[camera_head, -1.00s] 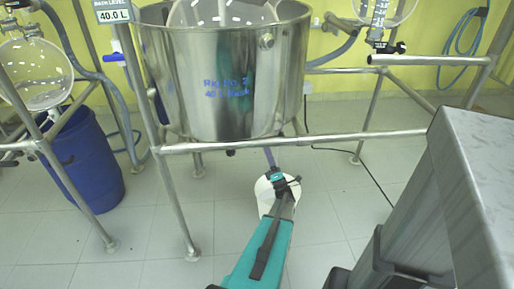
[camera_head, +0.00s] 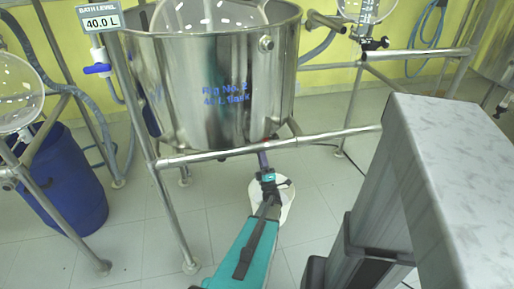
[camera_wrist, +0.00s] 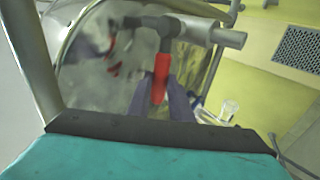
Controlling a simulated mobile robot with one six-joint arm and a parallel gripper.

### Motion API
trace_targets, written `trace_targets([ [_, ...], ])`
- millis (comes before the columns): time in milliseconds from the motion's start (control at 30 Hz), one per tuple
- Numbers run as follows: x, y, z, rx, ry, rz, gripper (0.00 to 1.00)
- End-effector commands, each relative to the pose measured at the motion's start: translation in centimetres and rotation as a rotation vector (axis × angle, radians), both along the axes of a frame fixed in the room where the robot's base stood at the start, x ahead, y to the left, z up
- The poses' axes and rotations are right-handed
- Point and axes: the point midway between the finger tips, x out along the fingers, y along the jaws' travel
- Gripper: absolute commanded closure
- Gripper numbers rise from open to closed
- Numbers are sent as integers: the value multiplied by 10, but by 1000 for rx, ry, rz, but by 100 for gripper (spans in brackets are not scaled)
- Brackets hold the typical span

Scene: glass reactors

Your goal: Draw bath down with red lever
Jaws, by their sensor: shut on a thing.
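The red lever (camera_wrist: 160,75) hangs from a grey valve stem under the steel bath in the wrist view. My gripper (camera_wrist: 163,92) has its two purple fingers on either side of the red lever, shut on it. The bath (camera_head: 220,85) is a round steel vessel marked "Rig No. 2". The bath level display (camera_head: 100,20) reads 40.0 L.
A steel frame rail (camera_head: 320,137) crosses just above my gripper. A white bucket (camera_head: 286,205) stands on the floor behind my forearm. A blue drum (camera_head: 65,190) stands at left. A blue-handled valve (camera_head: 97,69) is by the display. Tiled floor lies open between the legs.

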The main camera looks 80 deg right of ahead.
Motion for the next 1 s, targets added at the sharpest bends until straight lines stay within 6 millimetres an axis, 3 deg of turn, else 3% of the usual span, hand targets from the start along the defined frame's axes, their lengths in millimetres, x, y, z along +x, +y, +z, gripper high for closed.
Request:
trace_targets([
  [300,-5,-3,2,4,-10,-10,100],
  [333,-6,-4,2,4,-10,-10,76],
  [433,-5,-3,2,4,-9,-8,62],
  [1000,-9,7,-10,3,-6,-7,62],
])
